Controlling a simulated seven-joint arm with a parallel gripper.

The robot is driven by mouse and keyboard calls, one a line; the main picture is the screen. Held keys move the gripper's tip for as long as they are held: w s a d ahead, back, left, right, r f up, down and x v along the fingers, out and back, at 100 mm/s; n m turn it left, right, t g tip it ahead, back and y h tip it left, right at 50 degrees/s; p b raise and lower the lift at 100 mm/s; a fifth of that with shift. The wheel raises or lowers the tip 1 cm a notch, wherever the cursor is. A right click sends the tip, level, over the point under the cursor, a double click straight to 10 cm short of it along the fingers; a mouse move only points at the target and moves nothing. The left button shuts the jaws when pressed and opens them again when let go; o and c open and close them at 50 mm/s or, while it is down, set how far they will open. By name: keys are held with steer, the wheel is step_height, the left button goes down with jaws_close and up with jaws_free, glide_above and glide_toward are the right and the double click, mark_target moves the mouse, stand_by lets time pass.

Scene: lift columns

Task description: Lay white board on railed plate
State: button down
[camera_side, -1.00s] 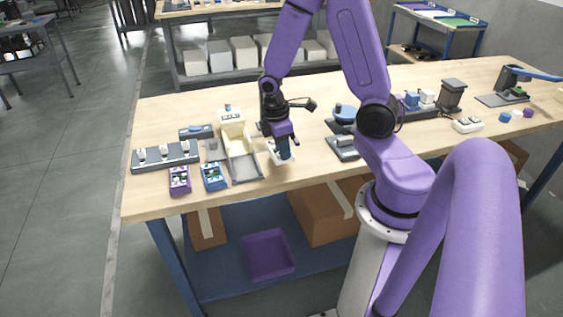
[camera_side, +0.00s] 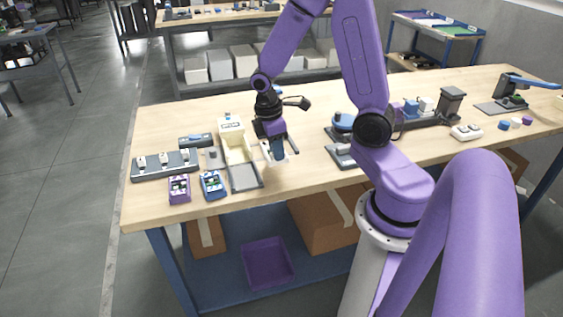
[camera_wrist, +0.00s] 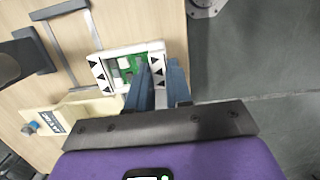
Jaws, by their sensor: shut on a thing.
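The white board (camera_wrist: 127,66) has a white frame with black triangles around a green circuit face. In the wrist view my gripper (camera_wrist: 165,78) is shut on its right end. In the side view my gripper (camera_side: 279,156) is low over the table's front half, and the board is a pale sliver at the fingers. Thin grey rails (camera_wrist: 95,30), seemingly of the railed plate, show just beyond the board in the wrist view. The board overlaps their near end. I cannot tell the gap in height. The gripper hides most of this spot in the side view.
Purple (camera_side: 179,188) and blue (camera_side: 213,184) trays lie further left, before a grey rack (camera_side: 165,162). A dark grey fixture (camera_side: 345,156) stands to the right. The table edge is close in front.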

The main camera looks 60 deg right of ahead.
steer(key=w+a+r, duration=0.3)
steer(key=w+a, duration=0.4)
steer(key=shift+s+d+f, duration=0.1)
steer(key=shift+s+f, duration=0.05)
steer(key=shift+f, duration=1.6)
steer(key=shift+s+d+f, duration=0.1)
steer(key=shift+s+f, duration=0.05)
steer(key=shift+f, duration=1.6)
steer(key=shift+f, duration=0.6)
steer(key=c, duration=0.5)
jaws_free()
step_height(320, 180, up, 6)
